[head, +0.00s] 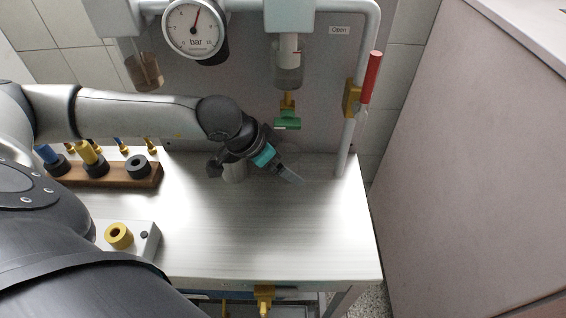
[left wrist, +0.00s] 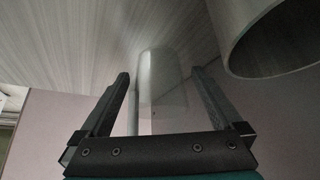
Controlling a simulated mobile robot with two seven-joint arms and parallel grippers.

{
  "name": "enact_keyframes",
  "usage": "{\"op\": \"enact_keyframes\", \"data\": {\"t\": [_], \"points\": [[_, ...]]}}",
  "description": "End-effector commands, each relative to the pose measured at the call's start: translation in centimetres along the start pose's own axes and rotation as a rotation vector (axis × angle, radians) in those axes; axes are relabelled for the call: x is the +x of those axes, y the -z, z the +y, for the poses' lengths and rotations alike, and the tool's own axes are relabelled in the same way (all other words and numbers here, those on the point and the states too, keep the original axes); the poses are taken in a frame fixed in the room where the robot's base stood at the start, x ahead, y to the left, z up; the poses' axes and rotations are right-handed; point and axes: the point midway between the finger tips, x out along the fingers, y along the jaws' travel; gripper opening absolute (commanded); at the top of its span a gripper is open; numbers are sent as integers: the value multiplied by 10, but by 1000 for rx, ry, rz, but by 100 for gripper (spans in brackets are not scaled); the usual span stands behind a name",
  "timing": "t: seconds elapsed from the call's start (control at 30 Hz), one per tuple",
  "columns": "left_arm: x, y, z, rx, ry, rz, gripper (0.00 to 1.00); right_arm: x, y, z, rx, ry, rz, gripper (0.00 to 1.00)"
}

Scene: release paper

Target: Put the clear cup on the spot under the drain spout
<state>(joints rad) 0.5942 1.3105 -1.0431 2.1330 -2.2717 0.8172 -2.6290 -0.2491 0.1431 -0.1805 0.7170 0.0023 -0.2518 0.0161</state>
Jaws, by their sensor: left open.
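The clear cup (left wrist: 165,80) shows faintly as a see-through shape between the two fingers in the left wrist view. In the head view I cannot separate it from the fingertips. My left gripper (head: 287,174) is low over the back of the steel table, tilted down to the right. It also shows in the left wrist view (left wrist: 160,92), with its fingers apart on either side of the cup; contact cannot be told. The drain spout, with a green valve (head: 287,124), hangs under a clear filter bowl (head: 289,77), above and behind the gripper. My right gripper is not in view.
A white pipe (head: 344,140) with a red lever (head: 371,77) rises at the back right. A wooden rack (head: 110,174) holds fittings at left. The steel table's (head: 270,245) front and middle are clear.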

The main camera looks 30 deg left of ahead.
Motion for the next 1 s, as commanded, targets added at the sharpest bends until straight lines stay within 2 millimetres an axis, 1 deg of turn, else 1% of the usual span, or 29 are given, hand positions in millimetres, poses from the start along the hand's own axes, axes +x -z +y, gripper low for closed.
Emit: {"op": "enact_keyframes", "data": {"t": [0.23,0.3,0.5,0.7,0.8,1.0], "points": [[-2,1,0,0,0,0,100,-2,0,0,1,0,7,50],[-6,2,-1,0,1,0,100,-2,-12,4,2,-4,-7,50],[-45,2,-2,3,4,-1,100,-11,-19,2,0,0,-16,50],[-81,2,-1,1,4,0,100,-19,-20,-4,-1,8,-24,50],[-96,2,-1,1,3,-2,100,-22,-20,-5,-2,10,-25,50],[-116,2,-1,2,2,0,100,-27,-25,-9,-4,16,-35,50]]}}
